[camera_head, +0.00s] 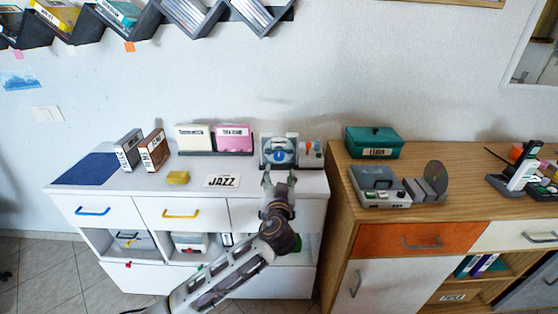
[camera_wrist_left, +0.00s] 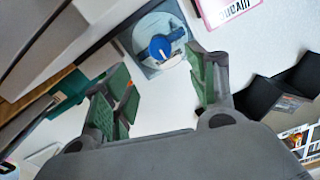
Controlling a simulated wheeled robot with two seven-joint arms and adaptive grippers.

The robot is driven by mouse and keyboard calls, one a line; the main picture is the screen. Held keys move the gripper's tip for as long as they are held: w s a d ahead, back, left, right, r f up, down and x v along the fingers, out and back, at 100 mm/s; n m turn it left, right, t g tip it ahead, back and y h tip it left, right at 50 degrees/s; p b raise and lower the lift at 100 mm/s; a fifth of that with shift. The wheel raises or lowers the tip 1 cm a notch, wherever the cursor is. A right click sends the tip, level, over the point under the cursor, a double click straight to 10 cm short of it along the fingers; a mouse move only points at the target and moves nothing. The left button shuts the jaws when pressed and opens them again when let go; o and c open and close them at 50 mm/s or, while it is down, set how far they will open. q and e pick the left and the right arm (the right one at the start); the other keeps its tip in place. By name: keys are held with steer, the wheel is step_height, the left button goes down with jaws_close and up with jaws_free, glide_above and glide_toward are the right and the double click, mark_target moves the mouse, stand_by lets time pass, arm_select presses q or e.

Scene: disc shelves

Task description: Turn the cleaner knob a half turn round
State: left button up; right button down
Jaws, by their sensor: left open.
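The cleaner (camera_head: 265,161) is a small grey box with a disc face, standing at the back right of the white cabinet top. Its round blue knob (camera_head: 278,151) sits in the middle of the disc. In the left wrist view the blue knob (camera_wrist_left: 160,47) shows with a handle-like bar, beyond the fingers and apart from them. My left gripper (camera_head: 279,178) is open and empty, in front of and slightly below the cleaner. In the left wrist view its green-padded fingers (camera_wrist_left: 160,86) are spread wide. My right gripper is not in view.
A small device with coloured knobs (camera_head: 311,153) stands right beside the cleaner. A JAZZ card (camera_head: 222,181) and a yellow block (camera_head: 178,178) lie to the left. Cream and pink sleeves (camera_head: 234,138) stand behind. A wooden cabinet with a teal box (camera_head: 373,141) is at the right.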

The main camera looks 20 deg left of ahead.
mark_target(279, 157)
arm_select(q)
steer(key=x, duration=0.8)
steer(key=shift+w, duration=0.15)
steer(key=shift+w+a+f, duration=0.1)
steer(key=shift+w+a, duration=0.1)
steer(key=shift+w, duration=0.35)
steer(key=shift+w+a, duration=0.1)
steer(key=shift+w, duration=0.15)
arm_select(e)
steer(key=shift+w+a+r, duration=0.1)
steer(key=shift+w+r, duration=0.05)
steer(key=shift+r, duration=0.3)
arm_select(q)
steer(key=c, duration=1)
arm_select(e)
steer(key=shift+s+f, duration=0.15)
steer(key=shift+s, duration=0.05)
arm_select(q)
steer(key=shift+c, duration=0.2)
